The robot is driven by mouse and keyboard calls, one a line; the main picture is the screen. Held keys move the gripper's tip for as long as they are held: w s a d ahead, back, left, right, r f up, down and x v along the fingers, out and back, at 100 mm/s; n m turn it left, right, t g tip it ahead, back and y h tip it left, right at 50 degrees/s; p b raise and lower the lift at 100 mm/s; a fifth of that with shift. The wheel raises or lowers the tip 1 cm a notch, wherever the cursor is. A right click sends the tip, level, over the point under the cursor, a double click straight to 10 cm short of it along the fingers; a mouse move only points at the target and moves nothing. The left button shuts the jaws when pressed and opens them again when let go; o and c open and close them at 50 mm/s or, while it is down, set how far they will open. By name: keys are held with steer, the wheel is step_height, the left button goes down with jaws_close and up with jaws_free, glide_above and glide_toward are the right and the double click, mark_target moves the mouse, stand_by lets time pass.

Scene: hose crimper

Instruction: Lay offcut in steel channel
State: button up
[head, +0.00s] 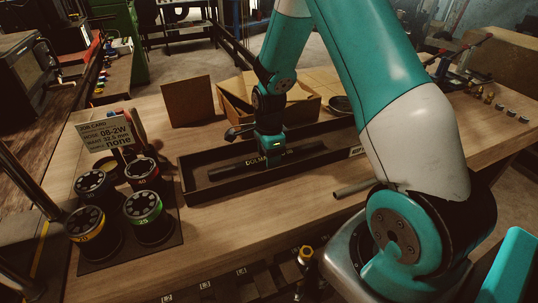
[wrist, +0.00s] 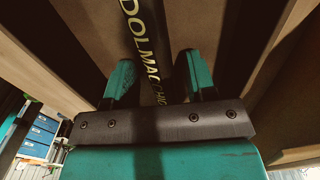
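A black hose offcut (head: 230,170) with pale "DOLMA…" lettering is in or just over the long dark channel (head: 195,197) on the bench. The head view does not show clearly whether it touches the channel floor. My gripper (head: 268,158) points down over the channel, around the middle of the offcut, and hides part of it. In the wrist view, the two teal fingers of my gripper (wrist: 154,75) stand on either side of the lettered offcut (wrist: 148,40), close against it. The gripper looks shut on it.
Several black dies with coloured rings (head: 143,207) stand on a dark mat at the left, by a job card (head: 104,135). An open cardboard box (head: 236,98) and upright brown board (head: 188,101) are behind the channel. A grey rod (head: 354,187) lies in front.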

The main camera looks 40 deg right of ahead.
step_height(320, 180, up, 12)
steer(key=f+b, duration=0.1)
steer(key=b, duration=0.1)
steer(key=s+a+r+n+y, duration=0.1)
steer(key=s+a+r+n, duration=0.3)
steer(key=a+n, duration=0.3)
steer(key=s+a+r+n+y, duration=0.1)
steer(key=s+a+r+n, duration=0.3)
steer(key=a+n, duration=0.25)
steer(key=s+a+r+n+y, duration=0.2)
steer(key=s+a+n, duration=0.7)
steer(key=s+n, duration=0.5)
steer(key=shift+s+r+n, duration=0.15)
steer(key=shift+r+n, duration=0.15)
steer(key=shift+n, duration=0.15)
